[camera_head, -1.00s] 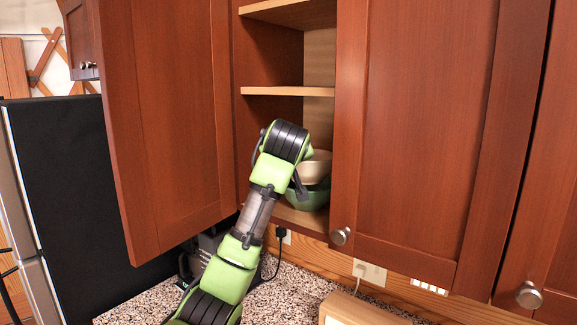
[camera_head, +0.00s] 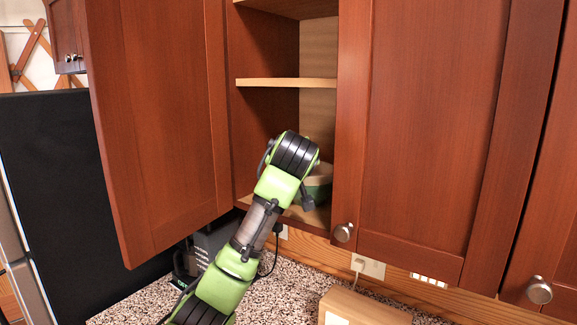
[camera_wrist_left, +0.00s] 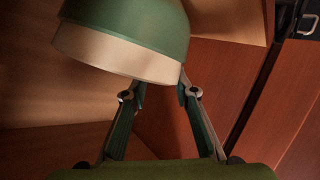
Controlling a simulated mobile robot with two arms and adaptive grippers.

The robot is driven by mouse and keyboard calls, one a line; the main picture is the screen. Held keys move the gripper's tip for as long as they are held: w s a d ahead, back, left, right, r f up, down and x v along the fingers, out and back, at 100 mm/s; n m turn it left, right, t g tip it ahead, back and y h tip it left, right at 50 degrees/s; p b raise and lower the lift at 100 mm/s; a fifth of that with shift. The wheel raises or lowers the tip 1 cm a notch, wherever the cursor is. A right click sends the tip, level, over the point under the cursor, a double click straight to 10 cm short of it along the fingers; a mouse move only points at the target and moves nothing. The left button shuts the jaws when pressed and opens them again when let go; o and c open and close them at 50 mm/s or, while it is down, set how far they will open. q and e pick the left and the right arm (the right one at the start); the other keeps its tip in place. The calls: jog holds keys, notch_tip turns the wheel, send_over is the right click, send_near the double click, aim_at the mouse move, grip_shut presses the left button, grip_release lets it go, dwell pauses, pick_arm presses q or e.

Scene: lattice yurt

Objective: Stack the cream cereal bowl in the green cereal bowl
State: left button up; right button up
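The green cereal bowl (camera_head: 319,186) stands on the lower shelf of the open cabinet, partly hidden behind my left arm. The cream cereal bowl (camera_head: 321,170) sits low inside it, with a pale band showing above the green rim. In the left wrist view the cream bowl (camera_wrist_left: 115,55) is a pale band against the green bowl (camera_wrist_left: 140,22). My left gripper (camera_wrist_left: 158,92) has its two fingers apart with a gap between the tips, close beside the cream band. Whether a fingertip touches it is unclear. My right gripper is not in view.
The open cabinet door (camera_head: 160,130) stands left of my arm, and a closed door (camera_head: 440,140) is on the right. A middle shelf (camera_head: 285,83) is above the bowls. The speckled counter (camera_head: 270,295) below holds a wooden box (camera_head: 365,308).

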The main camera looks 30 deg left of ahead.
pick_arm(q)
jog(key=shift+a, duration=0.1)
jog(key=shift+s+a, duration=0.15)
jog(key=shift+a, duration=0.05)
jog(key=shift+s+b, duration=0.25)
jog(key=shift+b, duration=0.25)
jog(key=b+v, duration=0.5)
jog(key=v, duration=0.6)
jog(key=shift+d+b, duration=0.2)
jog(key=shift+b, duration=0.1)
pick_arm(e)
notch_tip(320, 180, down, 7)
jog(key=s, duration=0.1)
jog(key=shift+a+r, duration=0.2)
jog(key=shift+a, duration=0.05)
pick_arm(q)
jog(key=shift+r, duration=0.1)
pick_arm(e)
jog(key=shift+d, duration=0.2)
